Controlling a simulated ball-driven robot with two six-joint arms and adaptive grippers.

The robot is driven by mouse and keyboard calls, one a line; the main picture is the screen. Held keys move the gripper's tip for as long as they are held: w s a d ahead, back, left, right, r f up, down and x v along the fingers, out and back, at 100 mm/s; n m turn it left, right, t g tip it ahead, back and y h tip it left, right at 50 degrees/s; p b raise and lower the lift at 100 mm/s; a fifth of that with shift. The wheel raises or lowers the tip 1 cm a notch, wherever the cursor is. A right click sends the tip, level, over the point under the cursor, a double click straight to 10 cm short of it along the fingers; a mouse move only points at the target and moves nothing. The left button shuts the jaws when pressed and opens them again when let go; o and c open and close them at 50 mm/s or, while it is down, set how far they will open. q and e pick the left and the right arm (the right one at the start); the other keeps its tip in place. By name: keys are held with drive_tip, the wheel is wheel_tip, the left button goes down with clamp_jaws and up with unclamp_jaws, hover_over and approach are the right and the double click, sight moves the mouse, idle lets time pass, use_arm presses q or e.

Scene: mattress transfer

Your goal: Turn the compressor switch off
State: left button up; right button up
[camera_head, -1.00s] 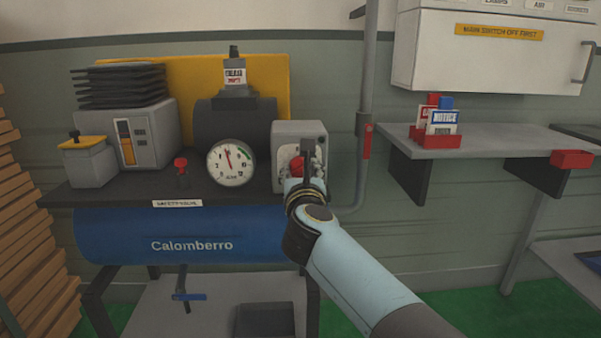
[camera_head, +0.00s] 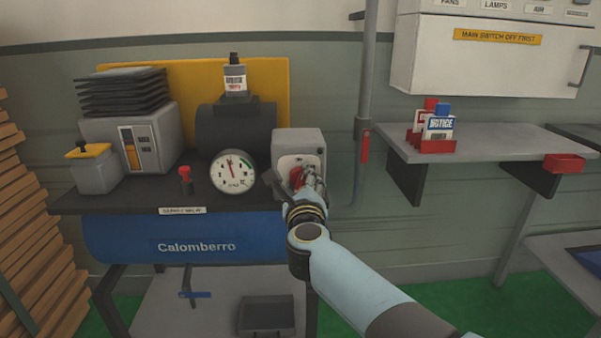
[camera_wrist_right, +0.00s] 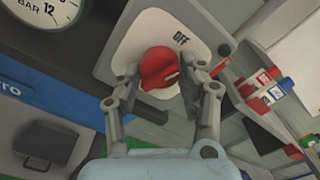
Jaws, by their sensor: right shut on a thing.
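The compressor switch is a red rotary knob (camera_head: 297,177) on a white plate on the front of a grey box (camera_head: 299,143). The box stands at the right end of the compressor's dark top. In the right wrist view the red knob (camera_wrist_right: 158,67) sits between the fingers of my right gripper (camera_wrist_right: 160,78), which are shut on it. An "OFF" label (camera_wrist_right: 181,40) shows on the white plate above the knob. In the head view my right gripper (camera_head: 305,185) partly covers the knob and plate. My left gripper is in neither view.
The blue Calomberro tank (camera_head: 190,240) is below the black top. A pressure gauge (camera_head: 233,173) and a small red-topped valve (camera_head: 185,178) stand left of the switch box. A grey vertical pipe (camera_head: 365,90) and a wall shelf (camera_head: 490,140) are on the right.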

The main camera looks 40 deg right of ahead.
drive_tip(key=shift+r+n+p, duration=0.1)
drive_tip(key=shift+n+p, duration=1.2)
drive_tip(key=shift+n, duration=0.8)
drive_tip(key=o, duration=1.2)
drive_tip(key=shift+c, duration=0.2)
drive_tip(key=v, duration=1.2)
